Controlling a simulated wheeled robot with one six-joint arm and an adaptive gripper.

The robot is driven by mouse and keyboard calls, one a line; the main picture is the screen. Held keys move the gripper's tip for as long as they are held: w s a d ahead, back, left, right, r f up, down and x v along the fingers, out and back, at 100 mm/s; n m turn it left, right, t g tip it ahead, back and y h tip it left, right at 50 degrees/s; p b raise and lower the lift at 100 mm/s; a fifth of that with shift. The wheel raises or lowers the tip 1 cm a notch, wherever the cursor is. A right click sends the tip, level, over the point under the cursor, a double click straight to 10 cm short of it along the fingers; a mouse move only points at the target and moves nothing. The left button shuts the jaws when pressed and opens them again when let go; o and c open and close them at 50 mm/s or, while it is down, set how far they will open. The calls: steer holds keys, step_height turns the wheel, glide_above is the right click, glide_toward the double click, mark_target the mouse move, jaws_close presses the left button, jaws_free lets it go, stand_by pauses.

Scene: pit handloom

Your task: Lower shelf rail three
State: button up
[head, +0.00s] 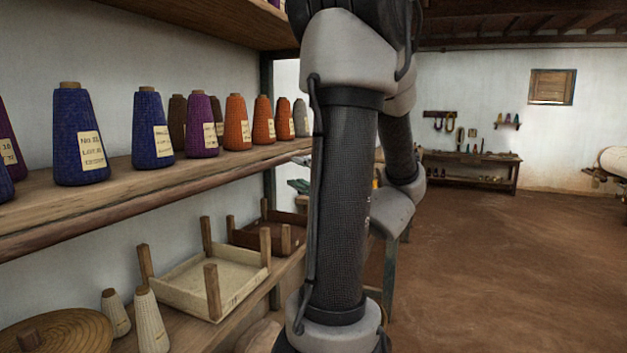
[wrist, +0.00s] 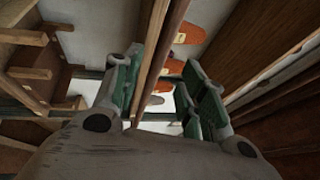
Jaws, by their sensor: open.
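A shelf board with a wooden front rail (head: 120,204) runs along the left wall in the head view and bears yarn cones. In the wrist view a wooden rail (wrist: 152,68) runs lengthwise between the two green-padded fingers of my gripper (wrist: 164,75). The fingers are spread, one on each side of the rail, and a gap shows at the right finger. Whether the left finger touches it I cannot tell. In the head view my arm hides most of the gripper and the far end of the rail. No number shows on the rail.
Blue (head: 79,138), purple and orange (head: 237,122) cones stand on the shelf. Below are a pale wooden tray with corner posts (head: 190,285), a darker one, pale cones (head: 150,320) and a round lid (head: 55,333). A bench (head: 470,160) stands far back. The floor at right is clear.

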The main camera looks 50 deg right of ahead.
steer(key=shift+s+a+f, duration=0.1)
steer(key=shift+s+f, duration=0.15)
steer(key=shift+s, duration=0.9)
steer(key=shift+s+a+f, duration=0.1)
steer(key=shift+s+f, duration=0.15)
steer(key=shift+s, duration=0.85)
steer(key=shift+d, duration=0.1)
steer(key=s+a+f+n+g+y, duration=0.2)
steer(key=s+a+f+n+g, duration=0.1)
steer(key=s+a+f+g, duration=0.4)
steer(key=s+a+f+n+g+y, duration=0.3)
steer(key=s+a+f+g, duration=0.2)
steer(key=f+g, duration=0.45)
steer(key=w+a+r+n+h, duration=0.4)
steer(key=w+a+r+n, duration=0.2)
steer(key=n, duration=0.7)
steer(key=shift+w+a+r+n+t, duration=0.15)
steer(key=shift+a+r+n+t, duration=0.2)
steer(key=shift+r, duration=0.6)
